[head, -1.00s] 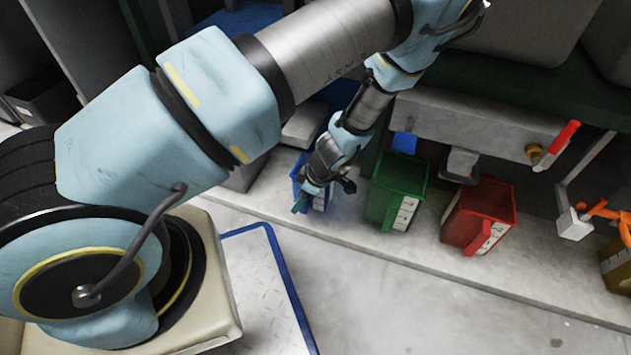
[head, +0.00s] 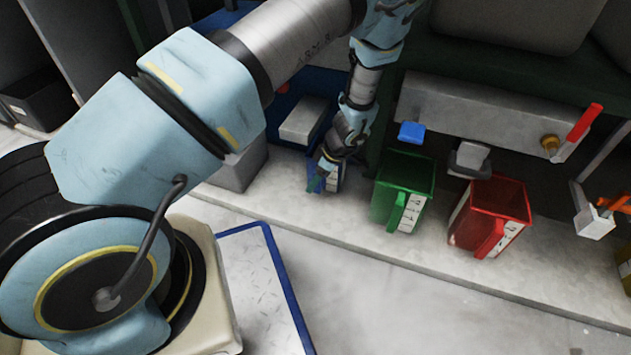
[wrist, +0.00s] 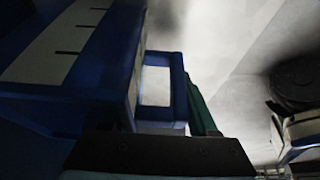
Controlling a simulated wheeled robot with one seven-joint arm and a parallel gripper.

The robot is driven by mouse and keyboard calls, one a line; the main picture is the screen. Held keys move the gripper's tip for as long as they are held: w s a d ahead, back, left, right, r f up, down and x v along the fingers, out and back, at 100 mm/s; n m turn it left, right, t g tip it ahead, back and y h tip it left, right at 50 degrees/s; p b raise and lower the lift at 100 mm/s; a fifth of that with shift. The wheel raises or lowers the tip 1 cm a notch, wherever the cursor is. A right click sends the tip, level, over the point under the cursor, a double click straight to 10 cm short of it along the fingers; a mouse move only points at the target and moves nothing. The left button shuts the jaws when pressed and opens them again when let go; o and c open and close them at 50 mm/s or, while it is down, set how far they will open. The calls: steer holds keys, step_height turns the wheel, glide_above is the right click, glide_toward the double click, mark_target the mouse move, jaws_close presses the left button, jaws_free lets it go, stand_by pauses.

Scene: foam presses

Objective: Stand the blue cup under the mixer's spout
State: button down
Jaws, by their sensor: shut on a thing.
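The blue cup (head: 334,180), with a white marked label, is at the back of the pale ledge, largely hidden behind my gripper (head: 322,177). In the wrist view the blue cup (wrist: 75,50) fills the left side. My gripper is shut on the cup. I cannot tell whether the cup touches the ledge. A grey spout-like block (head: 470,157) hangs over the red cup; I cannot tell whether it belongs to the mixer.
A green cup (head: 402,188) and a red cup (head: 490,215) stand on the ledge (head: 440,265) to the right. A red-handled brass valve (head: 550,145) is farther right. Grey boxes (head: 240,167) are left of my gripper.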

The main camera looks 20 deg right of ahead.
steer(key=shift+c, duration=0.8)
jaws_free()
steer(key=p+v, duration=0.3)
steer(key=v, duration=0.4)
steer(key=shift+r+p, duration=0.3)
